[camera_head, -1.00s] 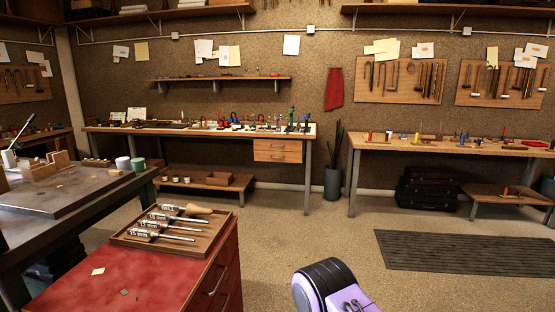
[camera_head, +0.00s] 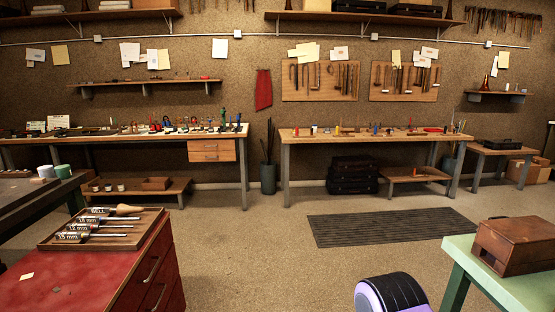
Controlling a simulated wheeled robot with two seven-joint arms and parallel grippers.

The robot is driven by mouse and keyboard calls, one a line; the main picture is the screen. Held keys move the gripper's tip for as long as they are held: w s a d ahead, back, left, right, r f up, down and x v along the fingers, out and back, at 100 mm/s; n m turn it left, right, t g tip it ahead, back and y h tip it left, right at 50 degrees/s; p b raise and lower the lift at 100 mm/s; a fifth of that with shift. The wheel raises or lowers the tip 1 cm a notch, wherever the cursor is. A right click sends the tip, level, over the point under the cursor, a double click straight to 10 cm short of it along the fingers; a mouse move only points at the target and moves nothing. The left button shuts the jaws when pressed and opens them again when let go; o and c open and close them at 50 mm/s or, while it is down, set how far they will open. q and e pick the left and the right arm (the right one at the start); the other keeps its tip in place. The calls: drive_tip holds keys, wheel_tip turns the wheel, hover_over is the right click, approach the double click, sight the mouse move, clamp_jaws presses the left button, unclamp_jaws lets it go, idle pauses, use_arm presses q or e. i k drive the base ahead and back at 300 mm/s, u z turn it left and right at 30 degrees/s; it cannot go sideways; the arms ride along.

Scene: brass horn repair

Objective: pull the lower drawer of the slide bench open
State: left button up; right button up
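A long workbench (camera_head: 120,137) stands against the back wall on the left. Under the right end of its top hangs a wooden unit with two drawer fronts, an upper drawer (camera_head: 226,145) and a lower drawer (camera_head: 226,157). Both fronts look flush and shut, each with a small dark handle near its middle. No label shows which bench is the slide bench, but this one has two stacked drawers. Neither of my grippers is in view.
A red cabinet (camera_head: 70,280) with a tool tray (camera_head: 140,241) stands at front left. A green table (camera_head: 505,287) with a wooden box (camera_head: 515,246) is at front right. A dark mat (camera_head: 380,229) lies right of centre. Open floor leads to the back benches.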

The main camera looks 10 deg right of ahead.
sight(194, 157)
drive_tip(key=z, duration=0.45)
drive_tip(key=i, duration=0.9)
drive_tip(key=z, duration=0.35)
drive_tip(key=i, duration=2.6)
drive_tip(key=u, duration=0.35)
drive_tip(key=i, duration=2.5)
drive_tip(key=u, duration=1.05)
drive_tip(key=i, duration=1.1)
drive_tip(key=u, duration=0.3)
